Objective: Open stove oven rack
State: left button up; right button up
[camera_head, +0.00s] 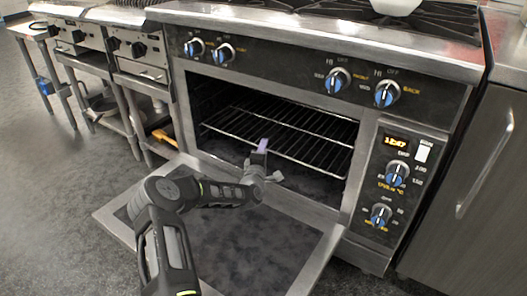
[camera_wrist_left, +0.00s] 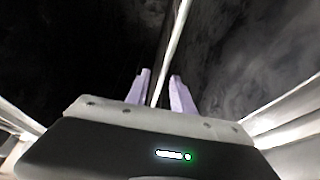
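The stove oven (camera_head: 187,110) stands with its door (camera_head: 240,250) lowered flat toward me. Its wire rack (camera_head: 300,132) sits inside the dark oven cavity. My left gripper (camera_head: 262,146) reaches over the door to the rack's front edge. In the left wrist view my left gripper (camera_wrist_left: 160,74) has its two purple fingers apart, with a thin metal bar (camera_wrist_left: 170,50) showing between or just beyond them. I cannot tell whether either finger touches the bar. My right gripper is not in view.
The stove's control panel with blue knobs (camera_head: 337,80) runs above the opening, with more knobs on the right side. A steel cabinet (camera_head: 470,200) stands at the right. Other cooking units (camera_head: 140,50) on legs stand at the left. The grey floor (camera_head: 45,210) at the left is clear.

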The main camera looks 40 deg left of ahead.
pick_arm(q)
jog(key=shift+c, duration=0.2)
grip_shut()
dwell(1.1)
